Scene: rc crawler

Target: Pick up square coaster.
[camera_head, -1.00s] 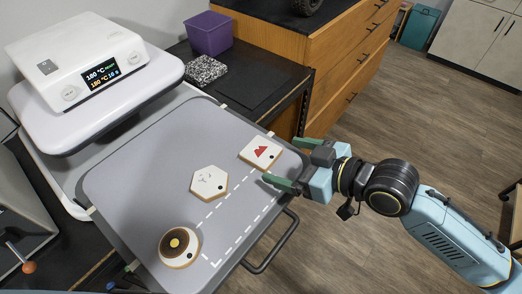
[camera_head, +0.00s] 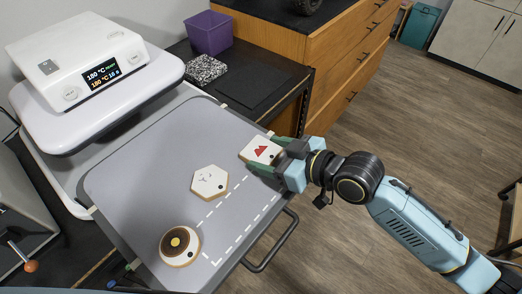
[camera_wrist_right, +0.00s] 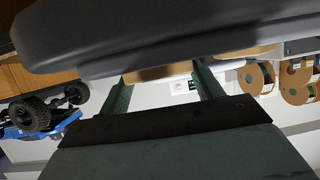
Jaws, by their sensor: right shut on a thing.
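The square coaster (camera_head: 260,149) is white with a red peak design and a tan edge. It lies at the far right corner of the grey tray (camera_head: 130,180) in the head view. My right gripper (camera_head: 266,157) is shut on its right side, with one finger along the near edge and the other at the far edge. In the right wrist view a tan strip, the coaster's edge (camera_wrist_right: 158,73), shows between the two fingers (camera_wrist_right: 162,82). My left gripper is not in view.
A hexagonal coaster (camera_head: 209,182) and a round coaster (camera_head: 180,245) lie on the tray. A white device with a display (camera_head: 80,70) stands at the upper left. A purple bin (camera_head: 208,35) and wooden drawers (camera_head: 335,65) are behind. A tray handle (camera_head: 273,250) sticks out at the front.

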